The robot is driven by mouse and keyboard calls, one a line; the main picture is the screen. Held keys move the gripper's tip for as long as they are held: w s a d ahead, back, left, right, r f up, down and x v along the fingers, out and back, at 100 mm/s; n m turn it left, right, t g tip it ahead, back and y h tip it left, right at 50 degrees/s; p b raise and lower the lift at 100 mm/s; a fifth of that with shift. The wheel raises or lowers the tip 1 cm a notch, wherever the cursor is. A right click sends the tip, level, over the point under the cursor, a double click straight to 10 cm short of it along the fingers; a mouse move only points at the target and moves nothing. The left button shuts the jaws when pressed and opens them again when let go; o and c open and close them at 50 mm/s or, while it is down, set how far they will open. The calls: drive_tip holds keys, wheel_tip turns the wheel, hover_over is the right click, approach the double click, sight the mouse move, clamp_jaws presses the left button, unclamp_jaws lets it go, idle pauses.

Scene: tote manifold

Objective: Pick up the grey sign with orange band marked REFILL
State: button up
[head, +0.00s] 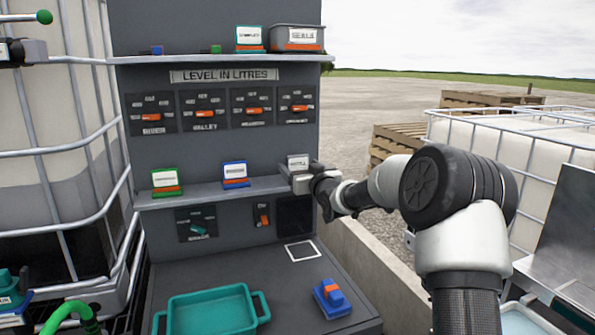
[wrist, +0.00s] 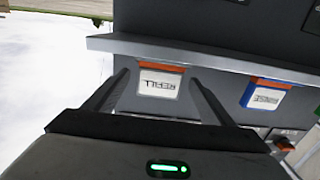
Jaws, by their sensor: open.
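The grey sign with the orange band, marked REFILL (wrist: 159,84), stands on the lower shelf of the dark panel. The wrist view shows it upside down, between my two fingers. In the head view the top of the sign (head: 298,161) shows at the right end of that shelf, its lower part hidden by my gripper (head: 298,183). My gripper (wrist: 160,77) is open, with one finger on each side of the sign. I see a gap on both sides and cannot tell how far the fingertips reach past its face.
On the same shelf (head: 215,192) stand a blue-framed sign (head: 235,173) and, farther left, a green-framed sign (head: 165,181). Below are a teal tray (head: 212,312) and a blue-and-orange object (head: 331,298) on the counter. An upper shelf (head: 220,58) holds a grey bin (head: 297,37).

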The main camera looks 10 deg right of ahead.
drive_tip(key=shift+w+a, duration=0.1)
drive_tip(key=shift+w, duration=0.25)
drive_tip(key=c, duration=1.2)
